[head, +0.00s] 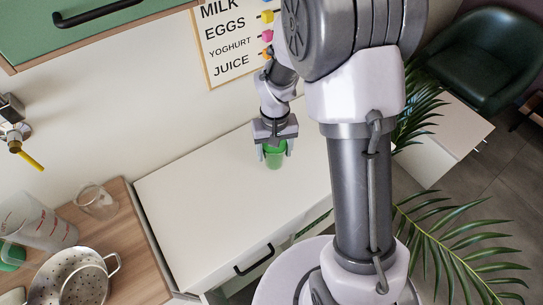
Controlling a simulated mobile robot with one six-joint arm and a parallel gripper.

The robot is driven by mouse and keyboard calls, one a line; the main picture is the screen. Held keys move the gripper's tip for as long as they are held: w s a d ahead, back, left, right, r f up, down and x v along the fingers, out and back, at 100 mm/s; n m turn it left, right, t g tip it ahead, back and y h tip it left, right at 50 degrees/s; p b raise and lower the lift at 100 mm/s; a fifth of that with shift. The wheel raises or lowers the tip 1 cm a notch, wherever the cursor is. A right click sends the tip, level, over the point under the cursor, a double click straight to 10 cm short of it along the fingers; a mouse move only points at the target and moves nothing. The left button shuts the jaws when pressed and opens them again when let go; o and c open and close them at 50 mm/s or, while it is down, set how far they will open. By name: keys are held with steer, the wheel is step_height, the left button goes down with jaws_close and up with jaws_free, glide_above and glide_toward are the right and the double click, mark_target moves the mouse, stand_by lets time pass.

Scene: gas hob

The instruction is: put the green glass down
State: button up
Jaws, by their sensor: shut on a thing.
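The green glass (275,158) shows in the head view below my gripper, over the white counter top near its right part. My gripper (273,150) points down and is shut on the glass, with a finger on each side of it. The upper part of the glass is hidden by the gripper. I cannot tell whether the base of the glass touches the white surface (200,200) or hangs a little above it.
A wooden counter at the left holds a clear glass (96,201), a measuring jug (38,222) and a metal colander (72,277). Palm leaves (460,240) stand at the right. The white top is clear left of my gripper.

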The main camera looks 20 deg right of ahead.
steer(key=shift+w+a+f+b, duration=0.1)
steer(key=shift+w+f+b, duration=0.2)
steer(key=shift+f, duration=0.35)
steer(key=shift+w+f+b, duration=0.1)
steer(key=shift+f+b, duration=0.35)
steer(key=shift+f, duration=0.2)
steer(key=shift+w+a+f+b, duration=0.1)
steer(key=shift+w+f+b, duration=0.2)
steer(key=shift+f, duration=0.35)
steer(key=o, duration=1.5)
steer(key=shift+s, duration=0.1)
steer(key=shift+o, duration=0.2)
